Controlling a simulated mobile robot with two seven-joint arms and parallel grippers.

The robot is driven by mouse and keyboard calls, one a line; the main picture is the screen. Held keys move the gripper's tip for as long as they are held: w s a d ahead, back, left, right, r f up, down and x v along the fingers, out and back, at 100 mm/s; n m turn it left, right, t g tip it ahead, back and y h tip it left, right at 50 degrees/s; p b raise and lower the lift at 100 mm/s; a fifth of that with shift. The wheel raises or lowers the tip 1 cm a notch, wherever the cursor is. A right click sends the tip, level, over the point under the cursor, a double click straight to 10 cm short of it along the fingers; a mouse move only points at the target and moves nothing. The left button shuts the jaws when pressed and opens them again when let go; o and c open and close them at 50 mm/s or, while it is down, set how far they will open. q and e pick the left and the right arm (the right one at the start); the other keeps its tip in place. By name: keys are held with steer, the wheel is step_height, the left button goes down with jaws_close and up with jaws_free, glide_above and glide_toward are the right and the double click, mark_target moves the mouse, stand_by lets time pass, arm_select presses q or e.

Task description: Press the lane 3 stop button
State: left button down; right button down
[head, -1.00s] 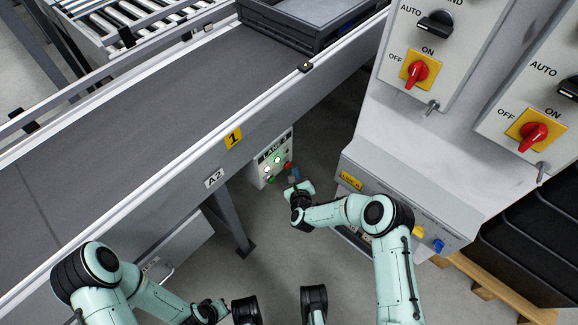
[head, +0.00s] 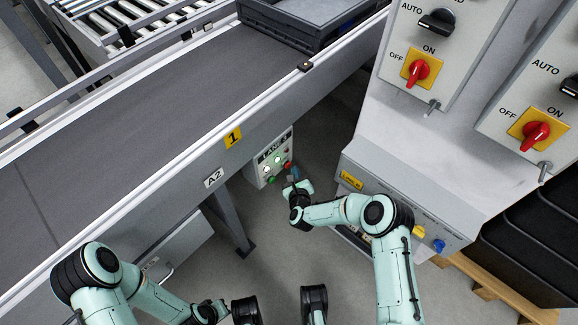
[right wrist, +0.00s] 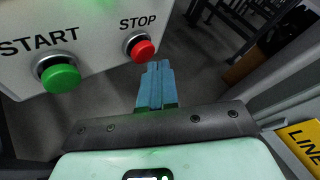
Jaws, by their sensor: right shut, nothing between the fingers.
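The lane 3 control box (head: 262,172) hangs under the conveyor's near side, with a LANE 3 label. Its red stop button (head: 287,164) sits at the right end, beside the green start button (head: 271,180). In the right wrist view, the stop button (right wrist: 141,47) is under the word STOP and the start button (right wrist: 60,77) is to its left. My right gripper (head: 293,173) is shut and empty. Its blue fingertips (right wrist: 157,67) appear just below and right of the stop button, not over it. I cannot tell the depth gap.
The conveyor (head: 150,110) runs diagonally above the box, with a grey crate (head: 310,40) on it. A grey cabinet (head: 430,150) with switches stands right of my right gripper. A conveyor leg (head: 230,222) is at lower left. Open floor shows between leg and cabinet.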

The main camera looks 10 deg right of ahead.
steer(key=shift+w+a+b, duration=0.6)
steer(key=shift+w+b, duration=0.1)
steer(key=shift+w, duration=0.1)
stand_by(1.0)
stand_by(0.4)
steer(key=shift+s+d+p, duration=0.75)
steer(key=shift+s, duration=0.25)
steer(key=s+d+p, duration=0.1)
steer(key=s, duration=0.1)
steer(key=s+d+p, duration=0.1)
steer(key=s+d, duration=0.1)
steer(key=shift+d, duration=0.1)
stand_by(0.7)
